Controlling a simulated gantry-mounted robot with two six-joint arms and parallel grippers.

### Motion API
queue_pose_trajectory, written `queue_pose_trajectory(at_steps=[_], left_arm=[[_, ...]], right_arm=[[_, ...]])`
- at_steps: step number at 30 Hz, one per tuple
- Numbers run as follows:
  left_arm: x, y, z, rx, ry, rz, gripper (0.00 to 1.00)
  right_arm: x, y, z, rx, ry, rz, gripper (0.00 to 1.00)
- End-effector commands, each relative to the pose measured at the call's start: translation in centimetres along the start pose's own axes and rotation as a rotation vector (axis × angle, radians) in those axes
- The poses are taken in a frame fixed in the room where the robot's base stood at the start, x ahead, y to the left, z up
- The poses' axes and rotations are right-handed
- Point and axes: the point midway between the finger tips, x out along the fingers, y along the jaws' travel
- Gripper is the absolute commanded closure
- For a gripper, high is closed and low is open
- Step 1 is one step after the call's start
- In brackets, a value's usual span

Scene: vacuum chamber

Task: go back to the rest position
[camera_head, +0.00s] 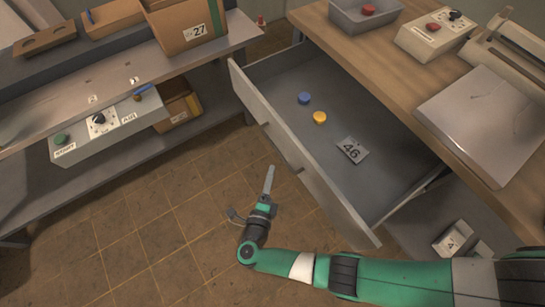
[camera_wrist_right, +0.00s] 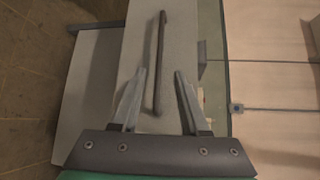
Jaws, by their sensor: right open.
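My right arm reaches in from the lower right of the head view, its right gripper (camera_head: 270,180) in front of the pulled-out drawer's front (camera_head: 300,160). In the right wrist view the two fingers of this gripper (camera_wrist_right: 161,72) stand apart, with nothing seen held. A long thin handle (camera_wrist_right: 159,55) on a pale front shows between and beyond the fingers; contact cannot be told. My left gripper is in neither view.
The open drawer (camera_head: 385,190) holds a blue disc (camera_head: 304,98), a yellow disc (camera_head: 320,117) and a plate marked 46 (camera_head: 352,150). A wooden bench (camera_head: 405,75) stands right. A shelf (camera_head: 60,107) with boxes stands left. Tiled floor (camera_head: 150,215) lies clear between.

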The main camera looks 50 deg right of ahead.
Motion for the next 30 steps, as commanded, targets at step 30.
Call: queue_pose_trajectory(at_steps=[30], left_arm=[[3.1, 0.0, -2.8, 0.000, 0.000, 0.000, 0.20]], right_arm=[[5.8, -19.8, 6.0, 0.399, 0.053, -0.185, 0.55]])
